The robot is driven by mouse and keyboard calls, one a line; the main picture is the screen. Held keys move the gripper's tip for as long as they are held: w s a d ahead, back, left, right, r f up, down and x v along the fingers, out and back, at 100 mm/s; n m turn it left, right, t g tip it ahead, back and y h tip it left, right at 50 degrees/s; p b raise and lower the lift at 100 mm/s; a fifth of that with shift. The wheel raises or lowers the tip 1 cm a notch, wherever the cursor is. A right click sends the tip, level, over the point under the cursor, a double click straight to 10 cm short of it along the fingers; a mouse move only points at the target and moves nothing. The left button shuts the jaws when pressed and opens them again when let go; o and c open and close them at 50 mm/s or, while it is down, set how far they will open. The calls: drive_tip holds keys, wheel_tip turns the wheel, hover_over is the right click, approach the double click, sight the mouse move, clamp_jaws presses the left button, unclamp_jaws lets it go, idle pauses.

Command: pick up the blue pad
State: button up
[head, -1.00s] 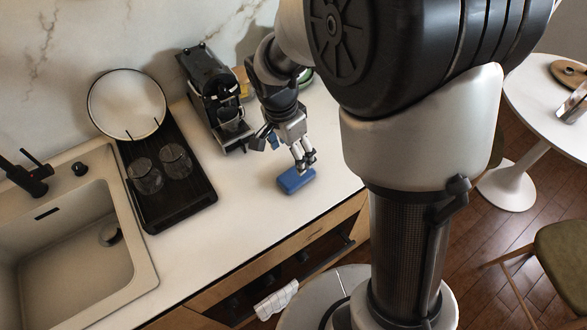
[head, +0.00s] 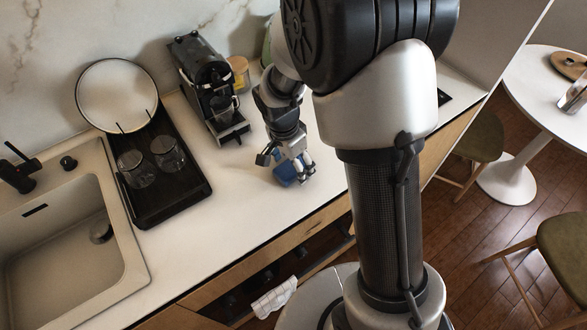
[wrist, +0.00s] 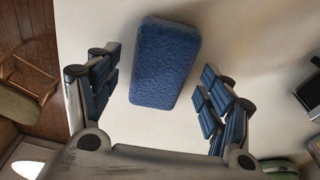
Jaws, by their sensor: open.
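The blue pad (head: 287,173) lies on the white counter near its front edge, partly hidden by my gripper in the head view. In the wrist view the blue pad (wrist: 165,62) shows whole as a rough-textured rounded block, slightly tilted in the picture. My gripper (head: 293,172) is just over the pad. In the wrist view my gripper (wrist: 160,95) is open, with one finger on each side of the lower part of the pad and a gap to both. I cannot tell its exact height above the counter.
A black coffee machine (head: 210,88) stands behind and left of my gripper. A black drying tray (head: 180,197) with two glasses and an upright round plate (head: 117,95) is farther left, beside the sink (head: 65,245). The counter between tray and pad is clear.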

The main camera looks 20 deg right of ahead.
drive_tip(key=shift+c, duration=0.2)
drive_tip(key=c, duration=0.9)
drive_tip(key=shift+r, duration=0.1)
wheel_tip(320, 180, up, 20)
drive_tip(key=p, duration=0.5)
drive_tip(key=shift+p, duration=0.4)
drive_tip(key=shift+o, duration=1.2)
drive_tip(key=c, duration=0.3)
